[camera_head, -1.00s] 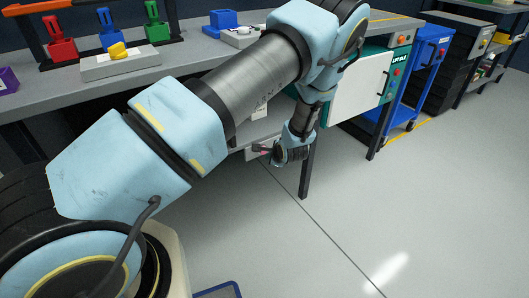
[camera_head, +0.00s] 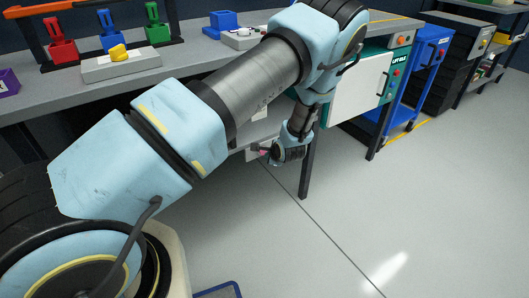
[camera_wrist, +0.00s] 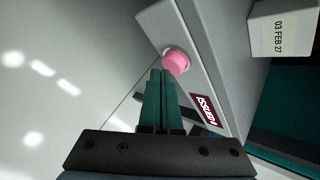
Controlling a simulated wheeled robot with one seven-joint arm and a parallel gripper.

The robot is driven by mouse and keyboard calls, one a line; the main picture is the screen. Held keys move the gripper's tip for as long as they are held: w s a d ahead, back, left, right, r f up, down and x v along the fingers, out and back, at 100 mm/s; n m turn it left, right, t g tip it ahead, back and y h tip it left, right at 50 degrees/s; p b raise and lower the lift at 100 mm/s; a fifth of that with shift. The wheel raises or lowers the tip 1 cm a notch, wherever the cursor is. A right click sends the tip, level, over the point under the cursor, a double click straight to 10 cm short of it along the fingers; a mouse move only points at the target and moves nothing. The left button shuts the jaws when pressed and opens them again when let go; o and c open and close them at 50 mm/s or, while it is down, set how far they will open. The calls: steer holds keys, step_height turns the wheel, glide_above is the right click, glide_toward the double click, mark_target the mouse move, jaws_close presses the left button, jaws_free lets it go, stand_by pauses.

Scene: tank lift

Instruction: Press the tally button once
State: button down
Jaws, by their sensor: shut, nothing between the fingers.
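The tally button is a round pink button (camera_wrist: 176,61) on the face of a light grey box (camera_wrist: 190,30) in the wrist view. A dark red label reading "ISSUED" (camera_wrist: 206,109) is on the same box. My gripper (camera_wrist: 162,73) is shut and empty, its green fingers pointing at the button. The fingertips overlap the button's lower left edge in the picture; I cannot tell whether they touch it. In the head view my gripper (camera_head: 264,153) is small and low beside the workbench, in front of a pale box, with a speck of pink at its tip.
A white block dated "03 FEB 27" (camera_wrist: 283,29) stands at the upper right of the wrist view. In the head view the grey bench (camera_head: 190,62) carries red, blue and green padlock-like items and a yellow knob (camera_head: 118,51). A blue cart (camera_head: 420,75) stands right.

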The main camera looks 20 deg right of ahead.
steer(key=shift+w+a, duration=0.15)
steer(key=shift+w, duration=0.35)
stand_by(0.9)
steer(key=shift+s+p, duration=0.6)
steer(key=shift+s, duration=0.3)
steer(key=shift+d, duration=0.2)
steer(key=s, duration=0.1)
steer(key=s+p, duration=0.1)
steer(key=s, duration=0.1)
steer(key=s+d+p, duration=0.1)
steer(key=s, duration=0.1)
stand_by(0.7)
